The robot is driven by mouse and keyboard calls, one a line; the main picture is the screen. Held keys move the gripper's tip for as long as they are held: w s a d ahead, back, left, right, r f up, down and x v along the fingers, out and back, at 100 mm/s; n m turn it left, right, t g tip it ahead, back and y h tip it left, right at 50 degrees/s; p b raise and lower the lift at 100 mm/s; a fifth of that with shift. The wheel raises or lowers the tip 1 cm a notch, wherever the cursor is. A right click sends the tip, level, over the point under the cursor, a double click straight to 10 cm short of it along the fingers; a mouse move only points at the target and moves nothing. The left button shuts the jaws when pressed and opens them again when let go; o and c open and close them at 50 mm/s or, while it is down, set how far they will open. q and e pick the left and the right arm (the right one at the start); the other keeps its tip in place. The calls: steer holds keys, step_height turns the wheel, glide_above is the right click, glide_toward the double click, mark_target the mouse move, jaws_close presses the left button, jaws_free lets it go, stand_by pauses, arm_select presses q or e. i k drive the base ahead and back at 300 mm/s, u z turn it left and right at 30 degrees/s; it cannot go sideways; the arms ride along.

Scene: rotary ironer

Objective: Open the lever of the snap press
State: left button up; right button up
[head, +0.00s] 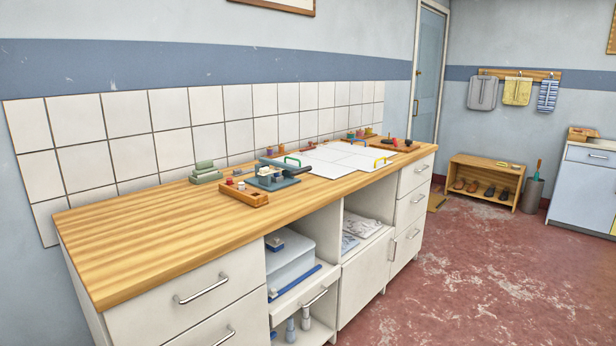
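What looks like the snap press (272,182) is a small dark blue device on the wooden worktop, left of the white boards. A long dark bar (287,165), which looks like its lever, lies low and nearly level over it. The device is small in the head view, so I cannot tell exactly how far the lever is open. Neither of my grippers is in view.
An orange-brown wooden tray (241,195) and a green stack (205,173) sit near the device. White boards (340,158) lie to its right. The worktop's left part (140,240) is clear. Red floor (460,270) is open right of the cabinet.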

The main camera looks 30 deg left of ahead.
mark_target(281, 166)
steer(key=u, duration=0.65)
steer(key=i, duration=0.75)
steer(key=u, duration=0.35)
